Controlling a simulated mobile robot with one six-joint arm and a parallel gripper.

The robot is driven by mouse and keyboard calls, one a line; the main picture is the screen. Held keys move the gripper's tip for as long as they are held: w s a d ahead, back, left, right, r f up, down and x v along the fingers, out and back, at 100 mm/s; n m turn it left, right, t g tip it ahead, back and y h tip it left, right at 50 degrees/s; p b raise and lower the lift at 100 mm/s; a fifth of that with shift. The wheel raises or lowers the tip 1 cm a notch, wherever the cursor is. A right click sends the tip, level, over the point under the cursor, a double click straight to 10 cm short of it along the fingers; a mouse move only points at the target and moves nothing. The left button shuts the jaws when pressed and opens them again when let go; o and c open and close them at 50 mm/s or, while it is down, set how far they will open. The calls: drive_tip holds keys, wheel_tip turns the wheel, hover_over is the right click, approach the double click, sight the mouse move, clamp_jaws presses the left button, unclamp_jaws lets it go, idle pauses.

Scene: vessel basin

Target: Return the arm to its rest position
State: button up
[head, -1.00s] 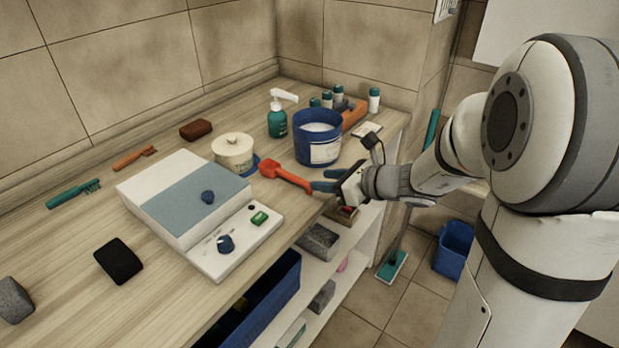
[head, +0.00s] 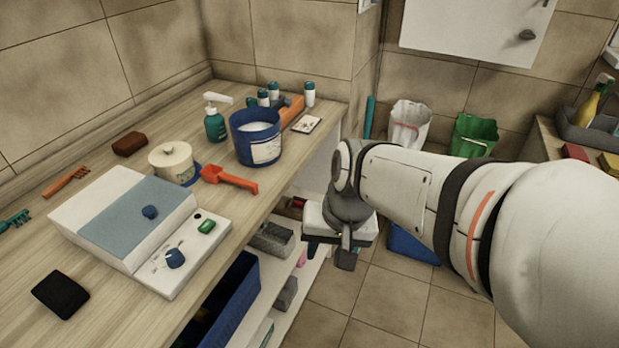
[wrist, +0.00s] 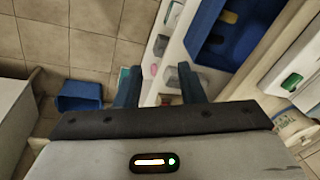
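My gripper (wrist: 158,80) shows in the wrist view with two dark blue fingers apart and nothing between them. Its head-view end (head: 340,225) is off the counter's right edge, above the floor and beside the open shelves; the fingers are mostly hidden there. My arm reaches in from the right of the head view, with the forearm roughly level and the wrist bent downward. The gripper is apart from the counter (head: 130,235) and the things on it.
A blue bin (wrist: 80,95) stands on the floor.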

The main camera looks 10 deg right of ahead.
drive_tip(key=d+n, duration=0.1)
drive_tip(key=h, duration=0.1)
drive_tip(key=d+n, duration=0.1)
drive_tip(key=shift+s+d+r+n+h, duration=0.3)
drive_tip(key=shift+s+r+h, duration=0.05)
drive_tip(key=shift+h, duration=0.05)
drive_tip(key=shift+t, duration=0.3)
drive_tip(key=p+v, duration=0.3)
drive_tip(key=v, duration=0.1)
drive_tip(key=shift+w+p, duration=0.3)
drive_tip(key=shift+p, duration=0.05)
